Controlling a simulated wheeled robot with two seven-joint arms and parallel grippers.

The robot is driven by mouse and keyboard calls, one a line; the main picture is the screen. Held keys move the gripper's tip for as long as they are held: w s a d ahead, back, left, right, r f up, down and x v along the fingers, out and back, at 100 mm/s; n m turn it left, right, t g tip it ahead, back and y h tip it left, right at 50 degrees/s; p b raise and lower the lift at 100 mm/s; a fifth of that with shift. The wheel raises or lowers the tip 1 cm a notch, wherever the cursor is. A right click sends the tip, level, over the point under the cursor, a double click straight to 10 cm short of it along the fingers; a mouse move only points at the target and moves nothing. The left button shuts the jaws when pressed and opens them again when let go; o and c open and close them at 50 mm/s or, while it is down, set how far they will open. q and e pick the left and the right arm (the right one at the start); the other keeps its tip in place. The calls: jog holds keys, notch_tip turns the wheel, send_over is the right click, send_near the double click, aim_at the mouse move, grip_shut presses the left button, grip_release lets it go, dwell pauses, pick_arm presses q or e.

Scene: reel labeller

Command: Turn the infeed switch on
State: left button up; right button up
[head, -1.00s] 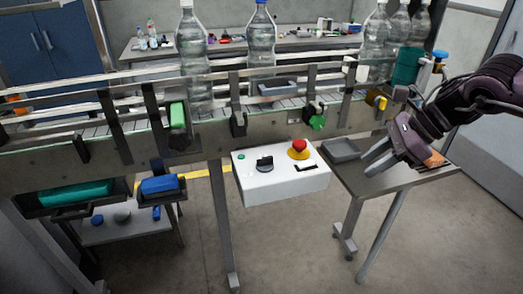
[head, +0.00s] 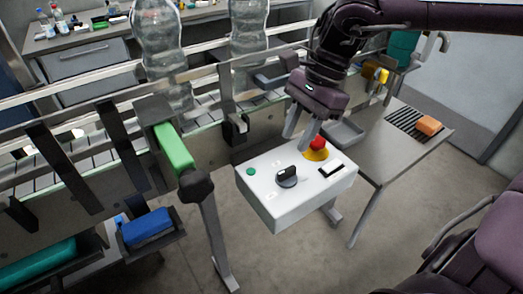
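A white control box (head: 300,200) hangs at the front of the conveyor. On its top are a black rotary switch (head: 287,177), a green button (head: 250,171), a red mushroom button (head: 317,143) on a yellow base and a black rocker (head: 331,169). The labels are too small to read, so I cannot tell which control is named infeed. My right gripper (head: 300,130) points down over the back of the box, just left of the red button and behind the rotary switch. Its two fingers stand slightly apart with nothing between them. My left gripper is not in view.
Large clear bottles (head: 160,50) stand on the conveyor behind. A green block (head: 174,149) and a black knob (head: 195,186) on a post stand left of the box.

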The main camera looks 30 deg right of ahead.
aim_at(287, 169)
jog(key=f, duration=0.1)
jog(key=s+f, duration=0.2)
jog(key=shift+a+p, duration=0.25)
jog(key=shift+p, duration=0.05)
jog(key=shift+w+x, duration=0.25)
jog(key=shift+x, duration=1.85)
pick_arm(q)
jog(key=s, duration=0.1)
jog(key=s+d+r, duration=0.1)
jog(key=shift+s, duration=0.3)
pick_arm(e)
jog(key=shift+w+a, duration=0.1)
jog(key=shift+w, duration=0.05)
grip_shut()
